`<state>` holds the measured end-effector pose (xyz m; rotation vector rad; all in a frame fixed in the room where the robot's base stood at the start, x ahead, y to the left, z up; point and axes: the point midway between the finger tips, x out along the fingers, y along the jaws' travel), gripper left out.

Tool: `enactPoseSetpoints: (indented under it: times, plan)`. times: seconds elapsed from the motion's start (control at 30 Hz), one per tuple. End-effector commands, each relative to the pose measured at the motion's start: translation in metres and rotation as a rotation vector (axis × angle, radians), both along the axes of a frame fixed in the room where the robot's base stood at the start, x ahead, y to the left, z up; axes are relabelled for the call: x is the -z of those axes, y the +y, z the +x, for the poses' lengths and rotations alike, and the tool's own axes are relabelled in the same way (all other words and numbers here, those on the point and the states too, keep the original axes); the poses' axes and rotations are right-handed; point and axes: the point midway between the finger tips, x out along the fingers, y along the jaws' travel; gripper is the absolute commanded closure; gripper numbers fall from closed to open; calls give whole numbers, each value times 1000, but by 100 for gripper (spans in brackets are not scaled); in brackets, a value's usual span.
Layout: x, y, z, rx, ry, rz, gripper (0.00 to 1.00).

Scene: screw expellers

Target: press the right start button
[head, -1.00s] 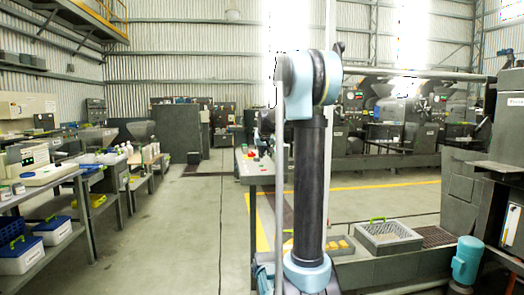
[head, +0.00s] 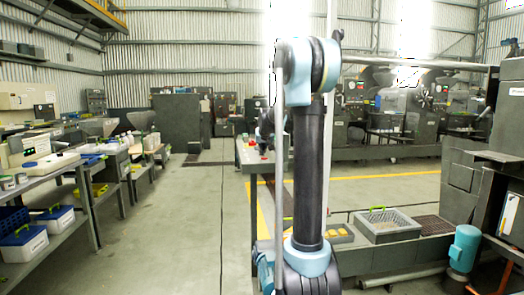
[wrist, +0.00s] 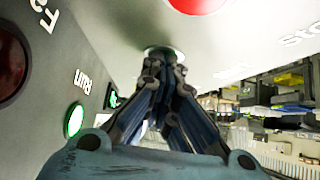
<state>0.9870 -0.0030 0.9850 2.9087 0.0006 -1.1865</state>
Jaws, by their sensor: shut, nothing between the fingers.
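In the wrist view my gripper (wrist: 165,62) is shut, with its fingertips together at a round green button (wrist: 152,50) on a grey panel (wrist: 120,25). The fingertips cover part of that button, and I cannot tell whether they touch it or press it in. A large red button (wrist: 198,4) is cut off at the top edge, beside lettering that starts "Sto". Blurred lettering lies right of the green button. In the head view the control panel (head: 246,153) stands left of my arm, which hides part of it; my gripper cannot be made out there.
A lit green lamp (wrist: 74,120) marked "Run" and a dark red lamp (wrist: 12,65) sit on the panel at left. In the head view, a grey crate (head: 388,228) and a blue motor (head: 465,248) are at right. A clear aisle (head: 185,225) runs at left.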

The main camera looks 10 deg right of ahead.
Motion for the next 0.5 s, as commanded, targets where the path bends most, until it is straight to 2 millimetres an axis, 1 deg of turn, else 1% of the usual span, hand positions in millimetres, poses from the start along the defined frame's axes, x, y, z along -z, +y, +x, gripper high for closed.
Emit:
enactPoseSetpoints:
  times: [0.03,0.3,0.4,0.5]
  plan:
    - [6,0,-2,0,11,0,100]
    - [11,0,0,0,18,0,100]
    - [7,0,1,0,17,0,100]
    - [-4,0,1,0,14,0,100]
